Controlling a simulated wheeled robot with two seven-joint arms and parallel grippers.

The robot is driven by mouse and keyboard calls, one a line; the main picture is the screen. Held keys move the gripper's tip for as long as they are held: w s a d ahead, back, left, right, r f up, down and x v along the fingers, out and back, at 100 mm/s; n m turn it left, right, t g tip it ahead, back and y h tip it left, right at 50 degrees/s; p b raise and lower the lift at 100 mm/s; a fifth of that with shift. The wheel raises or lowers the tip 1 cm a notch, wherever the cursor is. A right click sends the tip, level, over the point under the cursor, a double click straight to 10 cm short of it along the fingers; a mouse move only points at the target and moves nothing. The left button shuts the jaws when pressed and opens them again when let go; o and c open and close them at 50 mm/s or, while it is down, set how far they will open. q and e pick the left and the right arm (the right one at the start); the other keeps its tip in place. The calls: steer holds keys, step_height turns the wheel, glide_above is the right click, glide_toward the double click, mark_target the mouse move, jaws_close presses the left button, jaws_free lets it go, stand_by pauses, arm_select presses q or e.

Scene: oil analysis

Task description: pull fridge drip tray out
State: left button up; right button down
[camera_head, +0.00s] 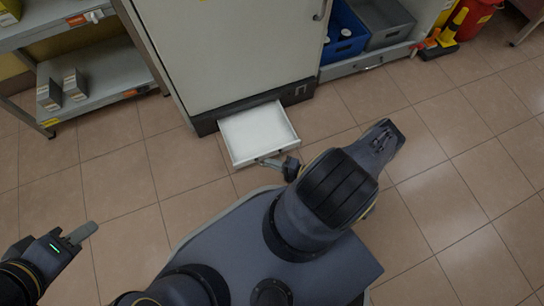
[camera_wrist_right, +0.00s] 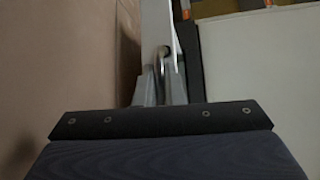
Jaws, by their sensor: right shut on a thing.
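The white drip tray (camera_head: 258,132) sticks out from the dark base of the fridge (camera_head: 235,45), low over the floor. Its inside looks empty, and its back end is hidden under the fridge. My right gripper (camera_head: 268,161) is at the middle of the tray's front edge, shut on the tray's front.
A shelf (camera_head: 95,75) with small boxes stands left of the fridge. Blue (camera_head: 345,30) and grey bins (camera_head: 385,22) sit on a low unit at the right. A yellow and black item (camera_head: 445,38) and a red container (camera_head: 475,15) stand beyond. The tiled floor around the tray is clear.

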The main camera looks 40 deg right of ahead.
steer(key=c, duration=1.5)
jaws_free()
steer(key=shift+c, duration=0.2)
steer(key=shift+d, duration=0.1)
steer(key=p+v, duration=0.1)
steer(key=v, duration=0.6)
steer(key=shift+s+d+p, duration=0.2)
steer(key=shift+s+p, duration=0.1)
steer(key=shift+p, duration=0.05)
